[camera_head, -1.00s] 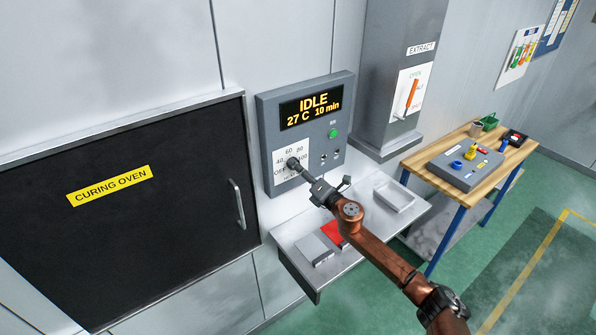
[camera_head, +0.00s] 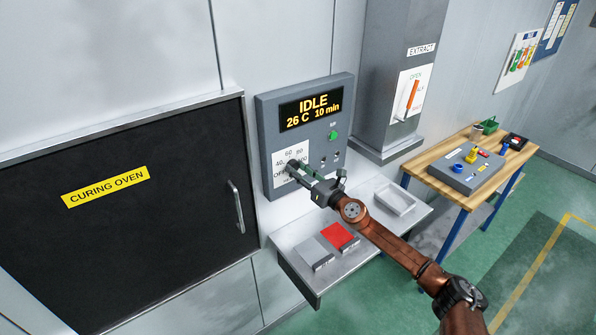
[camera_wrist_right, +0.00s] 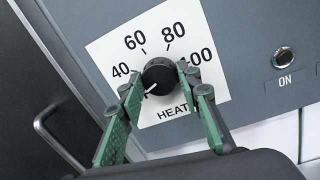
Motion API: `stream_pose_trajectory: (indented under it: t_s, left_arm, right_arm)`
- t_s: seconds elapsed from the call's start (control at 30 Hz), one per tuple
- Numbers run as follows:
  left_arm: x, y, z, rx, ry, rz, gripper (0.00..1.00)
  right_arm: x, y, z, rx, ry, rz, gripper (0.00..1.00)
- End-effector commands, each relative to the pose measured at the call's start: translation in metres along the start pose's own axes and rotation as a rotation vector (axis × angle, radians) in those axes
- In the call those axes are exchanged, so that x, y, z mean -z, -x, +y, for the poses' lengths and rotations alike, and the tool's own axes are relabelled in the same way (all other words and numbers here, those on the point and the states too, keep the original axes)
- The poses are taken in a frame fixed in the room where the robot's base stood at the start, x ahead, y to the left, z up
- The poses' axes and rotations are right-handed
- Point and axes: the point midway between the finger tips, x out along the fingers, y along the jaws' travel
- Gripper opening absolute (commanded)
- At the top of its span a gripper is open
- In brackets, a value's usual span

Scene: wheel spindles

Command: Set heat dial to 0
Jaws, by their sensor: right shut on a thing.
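The heat dial, a black round knob (camera_wrist_right: 160,73), sits on a white scale plate (camera_wrist_right: 168,36) marked 40, 60, 80, 100 and HEAT. In the wrist view its white pointer mark faces the lower left, below the 40; a finger hides the label there. In the head view OFF shows at the plate's lower left. My right gripper (camera_wrist_right: 160,82) is shut on the dial, its green fingers on either side. In the head view the right gripper (camera_head: 297,170) reaches the dial from the lower right and covers most of it. My left gripper is not in view.
The control panel display (camera_head: 311,109) reads IDLE, 26 C, 10 min. A green button (camera_head: 334,135) and small switches are right of the dial. The curing oven door (camera_head: 120,215) is shut at left. A shelf below holds a grey block, a red block (camera_head: 340,236) and a tray (camera_head: 395,199).

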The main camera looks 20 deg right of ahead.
Motion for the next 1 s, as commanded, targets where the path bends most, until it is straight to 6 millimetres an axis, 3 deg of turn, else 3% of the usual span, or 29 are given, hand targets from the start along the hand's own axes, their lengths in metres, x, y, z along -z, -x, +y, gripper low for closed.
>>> stream_pose_trajectory:
  t_s: [0.6, 0.63, 0.87, 1.0]
  left_arm:
    - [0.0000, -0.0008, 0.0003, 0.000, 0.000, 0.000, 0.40]
    - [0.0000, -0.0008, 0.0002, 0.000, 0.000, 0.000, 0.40]
    - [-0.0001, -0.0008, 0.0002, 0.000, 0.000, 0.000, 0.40]
    - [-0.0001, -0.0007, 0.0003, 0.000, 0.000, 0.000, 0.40]
  right_arm:
    - [0.0033, 0.0002, 0.0005, -0.003, 0.042, 0.009, 0.07]
    - [0.0032, 0.0002, 0.0005, -0.003, 0.042, 0.009, 0.33]
    - [0.0016, 0.0001, 0.0003, -0.002, 0.041, 0.006, 0.49]
    - [0.0009, 0.0000, 0.0003, -0.002, 0.040, 0.005, 0.49]
